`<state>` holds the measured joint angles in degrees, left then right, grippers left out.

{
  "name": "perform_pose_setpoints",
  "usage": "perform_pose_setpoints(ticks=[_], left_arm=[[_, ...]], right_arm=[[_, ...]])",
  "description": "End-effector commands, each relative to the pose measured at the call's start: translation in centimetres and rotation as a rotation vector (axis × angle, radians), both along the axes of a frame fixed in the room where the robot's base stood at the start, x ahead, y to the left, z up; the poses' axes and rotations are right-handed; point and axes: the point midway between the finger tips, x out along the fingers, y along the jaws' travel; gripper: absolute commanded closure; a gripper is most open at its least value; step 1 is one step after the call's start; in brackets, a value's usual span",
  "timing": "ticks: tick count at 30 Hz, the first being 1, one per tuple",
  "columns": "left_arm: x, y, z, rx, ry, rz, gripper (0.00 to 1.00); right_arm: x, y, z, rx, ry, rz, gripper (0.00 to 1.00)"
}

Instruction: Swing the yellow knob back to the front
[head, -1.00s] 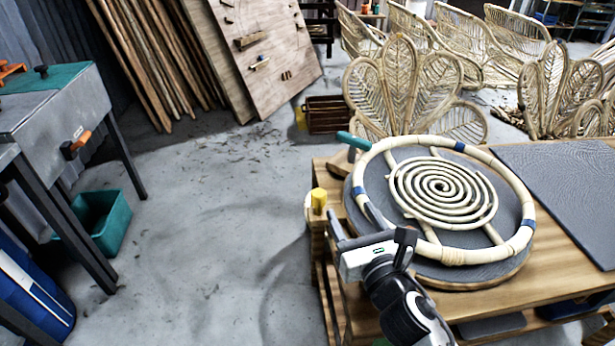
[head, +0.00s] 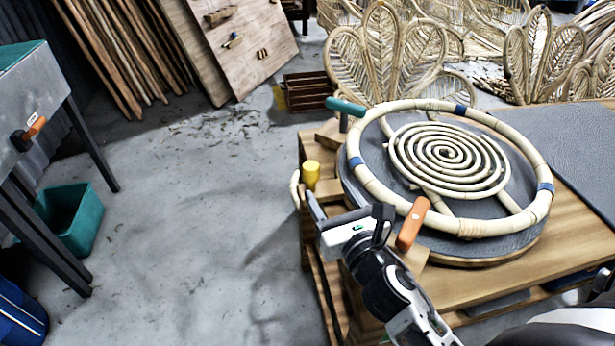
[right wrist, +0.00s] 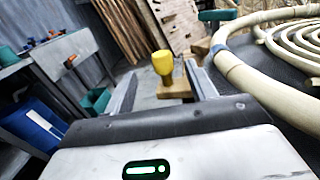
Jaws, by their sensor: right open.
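The yellow knob (head: 311,172) stands upright at the left edge of the wooden bench, left of the round grey board. In the right wrist view the yellow knob (right wrist: 163,64) appears between the two finger lines, beyond the fingertips, above a small wooden piece (right wrist: 174,88). My right gripper (head: 326,197) is open and empty, just in front of the knob; I see no contact. Its fingers (right wrist: 161,72) show on either side of the knob in the wrist view. My left gripper is not in view.
A rattan ring (head: 543,205) with a spiral (head: 446,152) lies on the round board. A teal handle (head: 345,106) stands behind the knob, and an orange handle (head: 412,224) stands right of my gripper. Open floor (head: 200,220) lies left of the bench.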

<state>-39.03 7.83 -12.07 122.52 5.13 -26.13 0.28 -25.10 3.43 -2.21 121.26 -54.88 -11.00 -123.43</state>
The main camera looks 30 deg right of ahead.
Motion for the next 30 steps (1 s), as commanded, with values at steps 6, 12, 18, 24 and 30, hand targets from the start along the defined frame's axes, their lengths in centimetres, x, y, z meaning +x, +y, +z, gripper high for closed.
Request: perform_pose_setpoints(ticks=[6, 12, 18, 24, 30], left_arm=[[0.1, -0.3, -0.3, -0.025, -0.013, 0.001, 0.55], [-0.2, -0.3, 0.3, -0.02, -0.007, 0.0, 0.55], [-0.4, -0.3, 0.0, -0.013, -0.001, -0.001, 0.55], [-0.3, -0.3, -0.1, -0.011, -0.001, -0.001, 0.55], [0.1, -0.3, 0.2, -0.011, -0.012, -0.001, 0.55]], right_arm=[[0.4, 0.0, -1.8, 0.0, -0.001, 0.0, 0.44], [3.3, -0.3, -1.3, -0.002, -0.005, 0.001, 0.44], [7.5, -0.7, -1.5, 0.0, -0.003, 0.0, 0.44], [10.6, -1.0, -1.6, 0.001, -0.001, 0.0, 0.44], [11.9, -1.1, -1.6, 0.0, -0.001, 0.0, 0.44]])
